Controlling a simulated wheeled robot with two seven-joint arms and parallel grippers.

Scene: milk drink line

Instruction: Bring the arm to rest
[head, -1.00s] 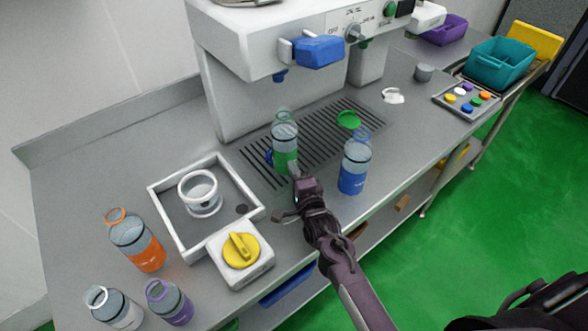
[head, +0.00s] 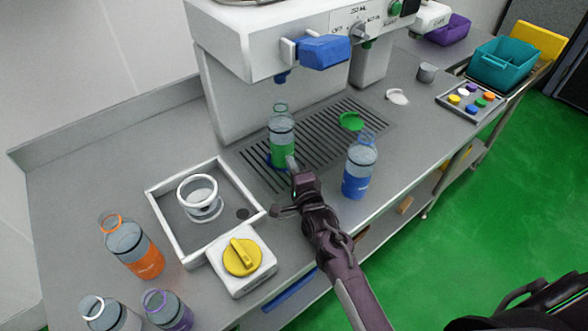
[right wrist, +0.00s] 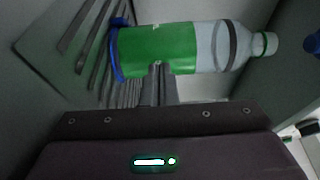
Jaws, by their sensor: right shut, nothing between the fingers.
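My right gripper (head: 290,163) is shut and empty, low over the front of the drip grate (head: 340,127). Its tips are just in front of the green-labelled bottle (head: 281,142), and I cannot tell whether they touch it. The bottle stands upright on the grate, its base at a blue ring. In the right wrist view the closed fingers (right wrist: 157,78) point at the green label (right wrist: 160,50), with nothing between them. My left gripper is not in view.
A blue-labelled bottle (head: 360,168) stands close to the right of my right arm. A yellow-knobbed box (head: 242,262) and a white square tray (head: 170,232) are to its left. The machine's blue handle (head: 323,52) overhangs behind. Green floor is open at right.

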